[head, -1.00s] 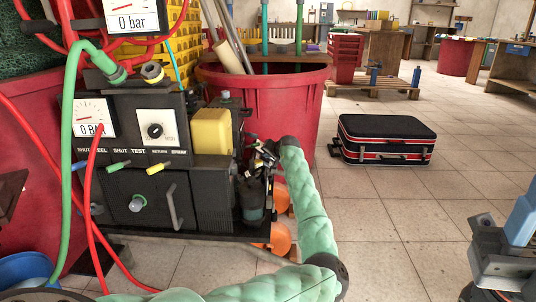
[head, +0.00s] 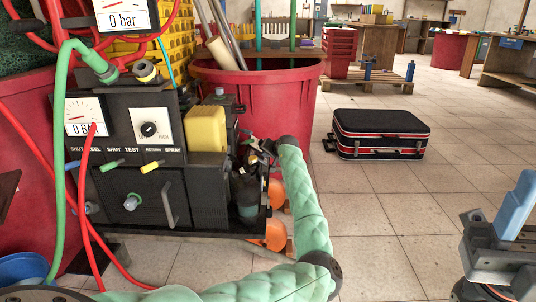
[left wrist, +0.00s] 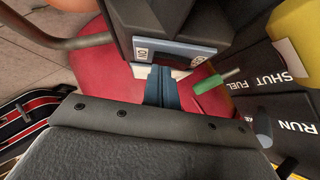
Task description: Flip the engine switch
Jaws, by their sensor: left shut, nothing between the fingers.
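The engine unit (head: 120,190) is a dark machine with gauges, a dial, small levers and a yellow tank (head: 206,128), left of centre in the head view. In the left wrist view a plate marked "ON" (left wrist: 143,54) sits on a dark housing. The switch itself I cannot make out clearly; my fingers cover the area below the plate. My left gripper (head: 256,152) is at the right side of the machine. In the left wrist view its blue fingers (left wrist: 160,84) are shut and empty, tips close under the plate; contact cannot be told. My right gripper (head: 514,210) is at the right edge, partly cut off.
A green lever (left wrist: 216,80) by "SHUT FUEL" and a grey lever (left wrist: 263,128) by "RUN" are close to my left fingers. Red and green hoses hang at the machine's front. A red tub (head: 290,95) stands behind. A black suitcase (head: 380,134) lies on open tiled floor.

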